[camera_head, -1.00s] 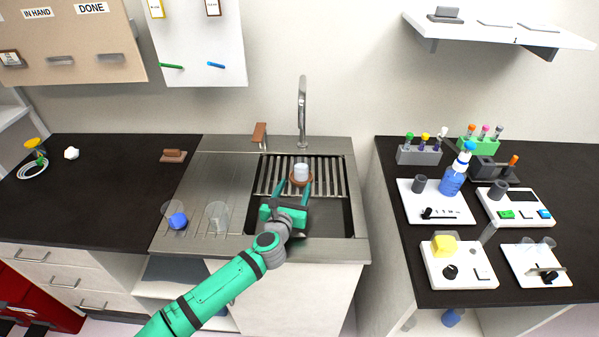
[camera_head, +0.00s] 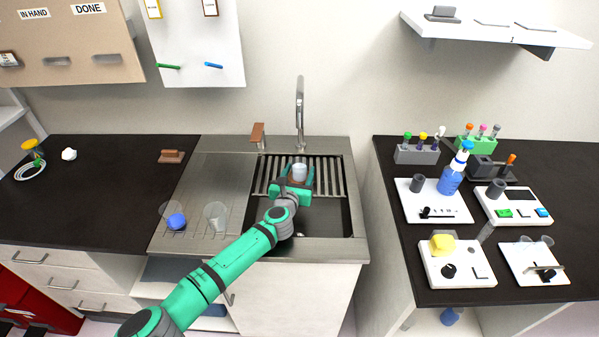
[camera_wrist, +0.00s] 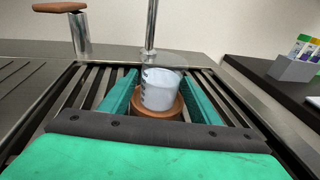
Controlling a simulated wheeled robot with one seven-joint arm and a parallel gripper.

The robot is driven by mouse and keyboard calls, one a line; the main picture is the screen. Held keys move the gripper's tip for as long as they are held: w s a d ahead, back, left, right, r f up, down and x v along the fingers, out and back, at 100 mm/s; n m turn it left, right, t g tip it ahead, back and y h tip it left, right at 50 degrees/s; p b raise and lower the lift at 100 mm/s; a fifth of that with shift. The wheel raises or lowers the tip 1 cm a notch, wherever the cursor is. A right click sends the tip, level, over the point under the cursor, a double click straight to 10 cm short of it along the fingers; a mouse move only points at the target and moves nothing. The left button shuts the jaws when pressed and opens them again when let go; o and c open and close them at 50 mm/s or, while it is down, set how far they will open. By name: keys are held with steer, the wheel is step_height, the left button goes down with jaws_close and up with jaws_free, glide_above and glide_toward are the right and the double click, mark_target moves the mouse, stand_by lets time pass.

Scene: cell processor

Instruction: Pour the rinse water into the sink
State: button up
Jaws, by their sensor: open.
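A small whitish cup (camera_head: 299,172) stands upright on a round brown base (camera_wrist: 172,106) on the slatted rack over the sink. It also shows in the wrist view (camera_wrist: 160,90), with dark marks on its left side. Whether it holds water I cannot tell. My gripper (camera_head: 298,176) is open, with one green finger on each side of the cup; in the wrist view (camera_wrist: 161,92) gaps show between fingers and cup. The sink basin (camera_head: 325,215) lies in front of the rack, partly hidden by my arm.
The tap (camera_head: 300,110) rises right behind the cup. A brown-topped handle (camera_head: 258,133) stands behind the rack at left. A clear glass (camera_head: 215,216) and a tipped glass with something blue (camera_head: 176,221) stand on the drainboard. Trays and bottles fill the right counter.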

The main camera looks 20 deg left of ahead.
steer(key=c, duration=1.4)
steer(key=shift+r, duration=1.5)
